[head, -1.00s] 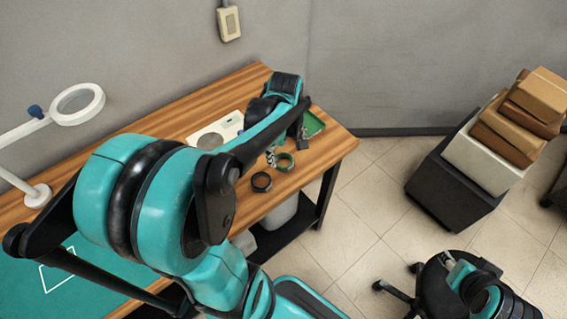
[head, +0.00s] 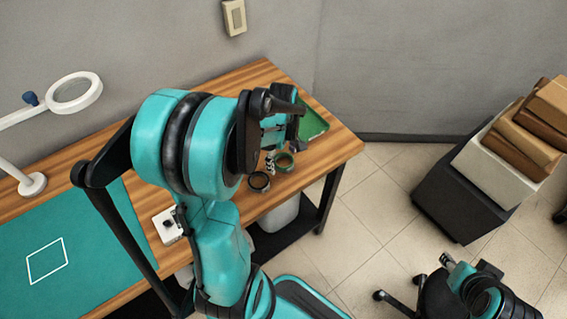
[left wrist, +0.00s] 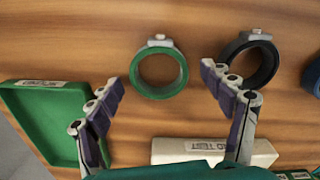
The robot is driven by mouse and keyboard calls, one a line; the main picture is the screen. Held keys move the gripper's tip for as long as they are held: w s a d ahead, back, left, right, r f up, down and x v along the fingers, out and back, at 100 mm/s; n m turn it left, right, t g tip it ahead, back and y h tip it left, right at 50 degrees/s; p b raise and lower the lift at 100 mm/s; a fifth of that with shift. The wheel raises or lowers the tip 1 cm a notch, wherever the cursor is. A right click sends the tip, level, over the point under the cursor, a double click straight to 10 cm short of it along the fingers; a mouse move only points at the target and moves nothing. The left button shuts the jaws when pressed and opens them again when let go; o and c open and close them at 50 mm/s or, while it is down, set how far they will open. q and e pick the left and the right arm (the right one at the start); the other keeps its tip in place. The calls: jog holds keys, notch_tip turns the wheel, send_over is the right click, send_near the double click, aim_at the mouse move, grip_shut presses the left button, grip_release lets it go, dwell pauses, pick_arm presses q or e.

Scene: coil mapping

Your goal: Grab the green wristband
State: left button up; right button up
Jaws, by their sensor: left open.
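The green wristband (left wrist: 160,94) is a ring with a small pale clasp, lying flat on the wooden table in the left wrist view. In the head view the green wristband (head: 284,171) lies near the table's right end. My left gripper (left wrist: 162,79) is open and empty, its fingers on either side of the band's lower part in the picture. I cannot tell its height above the band. In the head view my left gripper (head: 269,160) is partly hidden by its own arm. My right arm shows at the lower right, its gripper (head: 447,262) small and unclear.
A black ring (left wrist: 268,77) lies right of the green one, close to my right-hand finger. A green tray (left wrist: 48,122) lies to the left, and a white labelled block (left wrist: 212,150) below. Stacked boxes (head: 524,138) stand beyond the table's right end.

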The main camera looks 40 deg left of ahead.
pick_arm(q)
jog(key=c, duration=1)
jog(key=shift+r, duration=0.1)
jog(key=shift+c, duration=0.2)
